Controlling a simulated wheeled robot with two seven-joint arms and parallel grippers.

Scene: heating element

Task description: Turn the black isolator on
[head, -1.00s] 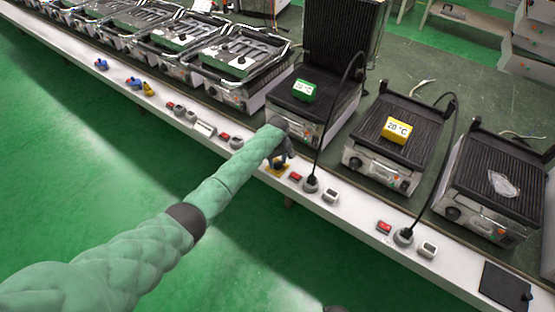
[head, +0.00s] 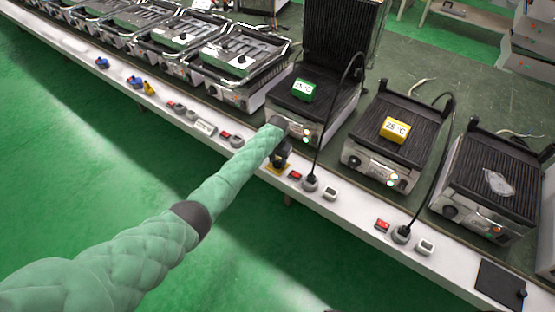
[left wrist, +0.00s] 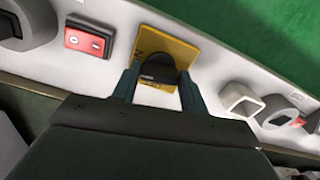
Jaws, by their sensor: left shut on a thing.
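The black isolator (left wrist: 158,68) is a black rotary knob on a yellow plate (left wrist: 180,50), mounted on the white front panel of the bench. My left gripper (left wrist: 158,85) has one finger on each side of the knob and is shut on it. In the head view the yellow plate (head: 277,168) shows just below my left gripper (head: 281,158), which partly hides the knob. The knob's exact angle is hard to tell. My right gripper is not in view.
A red switch (left wrist: 90,40) and a grey socket sit beside the isolator. Contact grills line the bench; one carries a green display (head: 303,90) and another a yellow display (head: 396,129), both reading about 25 °C. A black cable (head: 330,120) hangs right of my gripper.

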